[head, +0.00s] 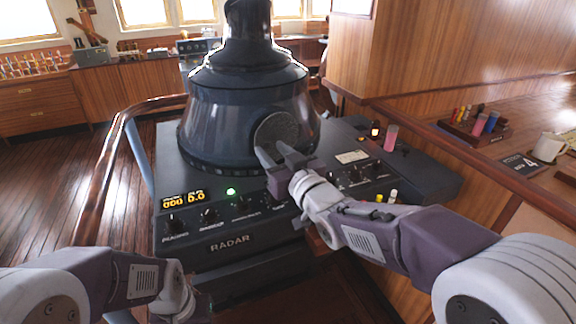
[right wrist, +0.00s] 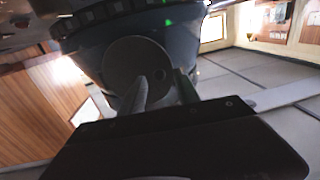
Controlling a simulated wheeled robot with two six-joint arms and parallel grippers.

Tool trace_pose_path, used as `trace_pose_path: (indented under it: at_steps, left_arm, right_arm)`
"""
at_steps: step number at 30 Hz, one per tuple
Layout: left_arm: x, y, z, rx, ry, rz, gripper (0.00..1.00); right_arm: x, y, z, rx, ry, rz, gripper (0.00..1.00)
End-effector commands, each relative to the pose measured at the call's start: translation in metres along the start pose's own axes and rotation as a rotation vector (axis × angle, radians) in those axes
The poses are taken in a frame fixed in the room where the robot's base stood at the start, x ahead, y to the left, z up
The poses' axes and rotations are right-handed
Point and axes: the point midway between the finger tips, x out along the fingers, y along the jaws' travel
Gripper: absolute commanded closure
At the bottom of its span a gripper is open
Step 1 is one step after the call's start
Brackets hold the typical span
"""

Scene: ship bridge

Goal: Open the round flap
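The round flap (head: 277,131) is a dark grey disc on the front right of the dark radar housing (head: 232,118). It lies flat against the housing and looks closed. In the right wrist view the flap (right wrist: 132,65) shows a small dark round spot near its right edge. My right gripper (head: 272,155) is at the lower part of the flap, its two fingers apart with nothing between them. In the right wrist view one finger (right wrist: 160,90) overlaps the flap; whether it touches cannot be told. My left arm shows at the lower left, but its fingers are not visible.
The radar console (head: 230,239) with knobs, lit digits and a green lamp stands below the housing. A wooden rail (head: 95,190) curves along its left. A counter at right holds a mug (head: 548,147) and a rack of coloured cylinders (head: 472,127).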

Motion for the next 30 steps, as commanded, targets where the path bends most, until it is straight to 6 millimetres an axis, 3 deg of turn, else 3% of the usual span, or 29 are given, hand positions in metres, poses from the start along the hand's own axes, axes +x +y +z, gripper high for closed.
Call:
trace_pose_path:
  at_steps: [24,30]
  left_arm:
    - [0.0,0.0,0.0,0.0,0.0,0.0,0.64]
    - [-0.001,0.0,0.0,0.0,0.0,0.0,0.64]
  right_arm:
    - [-0.07,0.008,-0.001,-0.001,0.001,0.001,0.61]
    - [-0.079,0.009,0.0,-0.001,0.0,0.0,0.61]
